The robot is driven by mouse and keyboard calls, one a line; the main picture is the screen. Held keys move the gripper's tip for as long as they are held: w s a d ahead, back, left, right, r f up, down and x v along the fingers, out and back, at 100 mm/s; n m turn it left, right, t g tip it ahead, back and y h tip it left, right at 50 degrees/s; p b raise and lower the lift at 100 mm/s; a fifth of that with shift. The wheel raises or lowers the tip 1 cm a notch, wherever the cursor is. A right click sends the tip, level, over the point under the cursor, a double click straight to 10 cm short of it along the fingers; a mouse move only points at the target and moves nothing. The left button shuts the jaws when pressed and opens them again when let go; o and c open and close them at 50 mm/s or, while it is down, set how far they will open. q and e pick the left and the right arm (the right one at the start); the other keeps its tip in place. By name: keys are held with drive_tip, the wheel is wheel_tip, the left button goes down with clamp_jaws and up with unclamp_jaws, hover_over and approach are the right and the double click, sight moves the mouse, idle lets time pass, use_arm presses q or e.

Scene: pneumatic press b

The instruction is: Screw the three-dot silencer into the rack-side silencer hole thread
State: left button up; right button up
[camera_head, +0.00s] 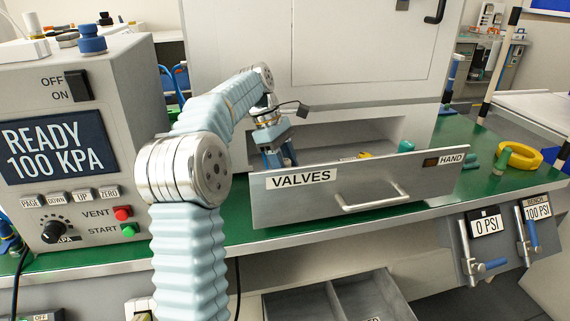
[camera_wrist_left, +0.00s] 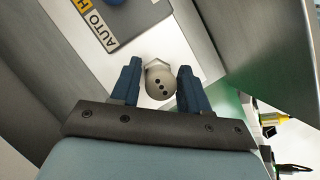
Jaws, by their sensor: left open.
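In the left wrist view, the three-dot silencer (camera_wrist_left: 160,81) shows as a rounded grey end with three dark dots, with a pale angular part behind it. It lies between the two blue fingers of my left gripper (camera_wrist_left: 159,86), which is open, with a gap visible at the fingers. I cannot tell whether the silencer sits in a thread; its far end and the hole are hidden. In the head view, my left gripper (camera_head: 277,153) points down behind the left end of the VALVES drawer front (camera_head: 310,190), and the silencer is hidden there. My right gripper is not in view.
A box with an AUTO label (camera_wrist_left: 98,24) is close by in the wrist view. The control unit (camera_head: 65,130) reading READY 100 KPA stands left. Teal parts and a yellow ring (camera_head: 518,156) lie right on the green bench. An open lower drawer (camera_head: 335,300) sits below.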

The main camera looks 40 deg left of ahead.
use_arm(q)
drive_tip(key=n+t, duration=0.1)
drive_tip(key=n, duration=0.2)
drive_tip(key=n+t+y, duration=0.1)
drive_tip(key=n, duration=0.2)
drive_tip(key=shift+s+d+r, duration=0.1)
drive_tip(key=shift+r, duration=0.05)
drive_tip(key=n, duration=0.2)
drive_tip(key=n+t+y, duration=0.1)
drive_tip(key=n, duration=0.2)
drive_tip(key=shift+y, duration=0.3)
drive_tip(key=c, duration=0.6)
drive_tip(key=m, duration=0.2)
drive_tip(key=m+g+h, duration=0.1)
drive_tip(key=m, duration=0.2)
drive_tip(key=shift+h, duration=0.3)
drive_tip(key=m+g, duration=0.1)
drive_tip(key=m, duration=0.2)
drive_tip(key=m+g+h, duration=0.1)
drive_tip(key=m, duration=0.2)
drive_tip(key=shift+m, duration=0.4)
drive_tip(key=o, duration=0.6)
